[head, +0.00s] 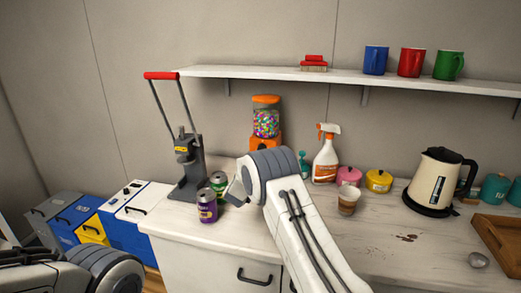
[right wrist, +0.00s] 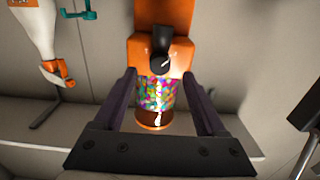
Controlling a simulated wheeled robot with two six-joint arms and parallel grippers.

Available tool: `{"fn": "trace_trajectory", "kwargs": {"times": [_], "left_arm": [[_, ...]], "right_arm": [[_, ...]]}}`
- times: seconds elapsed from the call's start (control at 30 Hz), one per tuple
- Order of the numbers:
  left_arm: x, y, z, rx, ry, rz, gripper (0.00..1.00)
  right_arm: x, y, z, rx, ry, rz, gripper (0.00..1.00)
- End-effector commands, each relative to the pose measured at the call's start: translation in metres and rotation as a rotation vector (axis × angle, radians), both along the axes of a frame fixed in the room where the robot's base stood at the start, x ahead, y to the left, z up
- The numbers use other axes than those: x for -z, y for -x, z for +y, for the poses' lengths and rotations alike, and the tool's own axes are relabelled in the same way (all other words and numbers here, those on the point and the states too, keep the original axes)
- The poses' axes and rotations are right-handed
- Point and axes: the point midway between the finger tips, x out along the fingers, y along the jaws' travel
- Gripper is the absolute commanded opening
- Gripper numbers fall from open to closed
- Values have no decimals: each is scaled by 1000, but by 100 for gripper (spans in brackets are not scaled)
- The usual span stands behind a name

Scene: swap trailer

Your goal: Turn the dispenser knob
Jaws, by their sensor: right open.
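The candy dispenser (head: 266,121) stands on the counter by the wall, with an orange lid, a clear globe of colourful sweets and an orange base. In the head view my right arm hides its lower front. In the right wrist view the dispenser (right wrist: 150,95) appears upside down, and its dark knob (right wrist: 164,62) with a pale handle shows on the orange base. My right gripper (right wrist: 159,75) is open, with its two dark fingers on either side of the globe in the picture and the knob just beyond the fingertips. I see no contact. My left gripper is not in view.
A can crusher (head: 187,165) with a red handle and two cans (head: 208,206) stand left of the arm. A spray bottle (head: 326,158), a cup (head: 348,199) and a kettle (head: 438,182) stand to the right. A shelf (head: 230,72) runs above the dispenser.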

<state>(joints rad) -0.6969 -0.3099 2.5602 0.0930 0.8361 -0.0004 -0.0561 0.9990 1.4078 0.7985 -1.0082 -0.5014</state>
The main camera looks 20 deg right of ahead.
Motion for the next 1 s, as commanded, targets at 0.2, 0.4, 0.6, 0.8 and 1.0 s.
{"fn": "trace_trajectory", "kwargs": {"times": [0.2, 0.4, 0.6, 0.8, 1.0], "left_arm": [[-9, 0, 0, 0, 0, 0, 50], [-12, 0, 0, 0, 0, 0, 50], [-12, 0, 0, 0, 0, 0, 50], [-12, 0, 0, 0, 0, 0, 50], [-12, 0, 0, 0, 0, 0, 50]], "right_arm": [[-1, -27, -19, 1, 1, -1, 74], [0, -40, -27, 0, -1, 1, 74], [0, -43, -29, 0, 0, 0, 74], [0, -43, -29, -1, 0, 0, 66], [0, -43, -29, 0, -1, -1, 0]]}}
